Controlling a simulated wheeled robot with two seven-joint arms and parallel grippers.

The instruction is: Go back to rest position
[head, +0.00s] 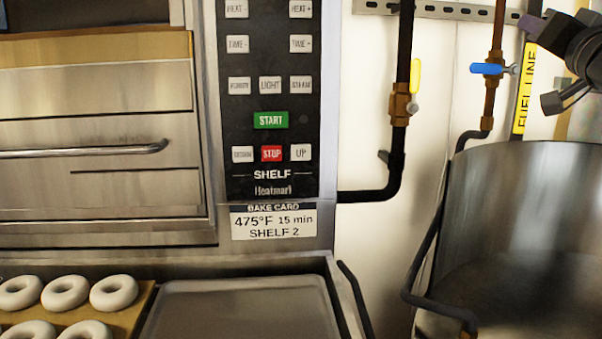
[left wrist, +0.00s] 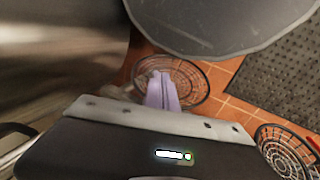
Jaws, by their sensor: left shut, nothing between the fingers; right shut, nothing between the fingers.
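My left gripper (left wrist: 162,92) shows only in the left wrist view. Its lavender fingers are together with nothing between them, above an orange tiled floor (left wrist: 215,85).
An oven control panel (head: 270,105) stands at the left of the head view. Below it are pale dough rings (head: 64,292) on a board and a bare metal tray (head: 240,310). Pipes with yellow (head: 415,75) and blue (head: 487,69) valve handles run along the wall.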

